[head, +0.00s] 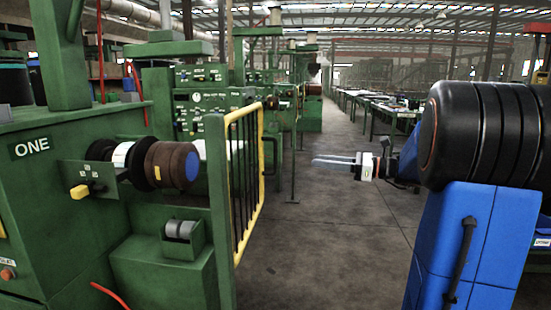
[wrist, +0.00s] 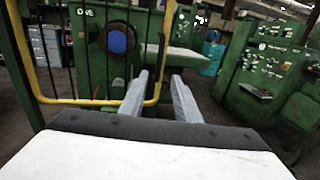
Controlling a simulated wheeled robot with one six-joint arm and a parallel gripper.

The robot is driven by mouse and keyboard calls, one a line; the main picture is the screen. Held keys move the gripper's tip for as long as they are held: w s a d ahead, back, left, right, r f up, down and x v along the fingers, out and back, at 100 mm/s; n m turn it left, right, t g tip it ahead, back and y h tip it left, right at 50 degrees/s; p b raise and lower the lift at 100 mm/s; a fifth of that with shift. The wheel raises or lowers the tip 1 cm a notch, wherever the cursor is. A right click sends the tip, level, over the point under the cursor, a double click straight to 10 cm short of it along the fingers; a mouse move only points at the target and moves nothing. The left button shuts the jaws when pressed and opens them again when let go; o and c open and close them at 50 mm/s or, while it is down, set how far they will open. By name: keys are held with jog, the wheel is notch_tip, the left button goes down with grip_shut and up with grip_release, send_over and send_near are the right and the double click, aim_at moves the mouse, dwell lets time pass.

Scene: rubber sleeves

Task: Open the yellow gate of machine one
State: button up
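Machine one (head: 30,148) is the green machine at the left in the head view, marked "ONE". Its yellow gate (head: 261,150), a yellow frame with dark upright bars, extends back from a green post (head: 218,205) along the aisle.
A brown roller with a blue end (head: 180,166) sticks out of machine one; it shows behind the gate bars in the wrist view (wrist: 117,40). More green machines (head: 200,95) stand behind. Long tables (head: 385,105) line the aisle's right side. The aisle floor (head: 315,225) is clear.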

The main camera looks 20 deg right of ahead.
aim_at(276, 169)
jog(key=x, duration=1.6)
jog(key=shift+c, duration=0.5)
grip_shut()
